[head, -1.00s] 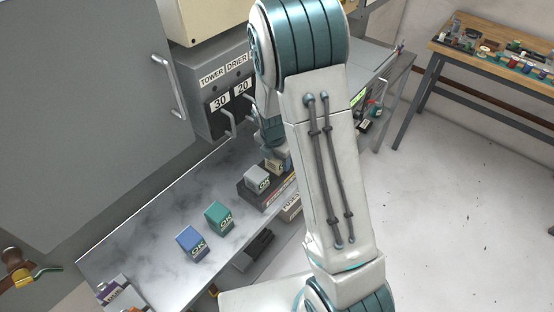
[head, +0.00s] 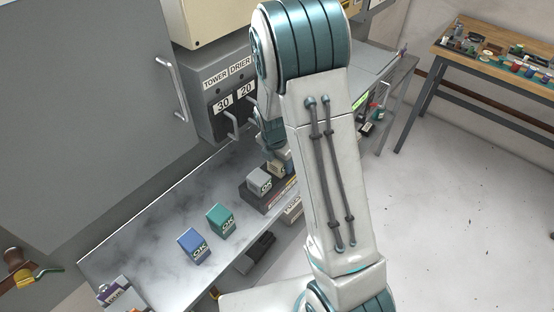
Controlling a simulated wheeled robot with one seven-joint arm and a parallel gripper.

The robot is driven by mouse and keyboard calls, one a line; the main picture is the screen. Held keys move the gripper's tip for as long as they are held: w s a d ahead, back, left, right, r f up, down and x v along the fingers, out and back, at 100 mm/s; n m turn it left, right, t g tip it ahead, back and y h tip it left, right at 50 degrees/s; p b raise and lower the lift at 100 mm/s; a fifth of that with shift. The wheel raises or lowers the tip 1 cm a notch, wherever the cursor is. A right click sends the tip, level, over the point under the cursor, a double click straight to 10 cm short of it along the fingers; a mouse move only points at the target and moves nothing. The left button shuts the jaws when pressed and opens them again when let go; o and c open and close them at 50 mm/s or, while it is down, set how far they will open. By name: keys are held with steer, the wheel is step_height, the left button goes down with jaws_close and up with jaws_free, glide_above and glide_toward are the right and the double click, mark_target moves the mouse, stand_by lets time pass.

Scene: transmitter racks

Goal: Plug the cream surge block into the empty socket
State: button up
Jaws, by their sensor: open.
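A dark socket base (head: 257,197) stands on the grey marbled shelf. A grey block (head: 259,180) marked OK sits upright on its left part. Just right of it a cream block (head: 281,168) shows in part, at the edge of my arm. My gripper (head: 277,157) is open, just above and beside the cream block, and mostly hidden behind my forearm. I cannot tell whether the cream block is seated or whether the fingers touch it. The empty socket is not visible; my arm covers the right part of the base.
A blue block (head: 193,246) and a green block (head: 220,219) stand on the shelf (head: 150,225), left of the base. A grey panel with handles, labelled TOWER and DRIER (head: 228,98), rises behind. A wooden bench (head: 500,75) with small parts stands at the far right.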

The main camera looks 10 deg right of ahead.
steer(key=r, duration=0.3)
steer(key=s+r, duration=0.1)
steer(key=r, duration=0.3)
steer(key=a+r+b, duration=0.1)
steer(key=r, duration=0.3)
steer(key=shift+s+r, duration=0.15)
steer(key=shift+s, duration=0.1)
steer(key=s+r+m+t, duration=0.1)
steer(key=s+r+m, duration=0.4)
steer(key=s+m, duration=0.5)
steer(key=s+r+m+t+y, duration=0.1)
steer(key=s+r+m, duration=0.4)
steer(key=s+m, duration=0.5)
steer(key=shift+s+d+m, duration=0.15)
steer(key=shift+d+m, duration=0.25)
steer(key=shift+m, duration=2.2)
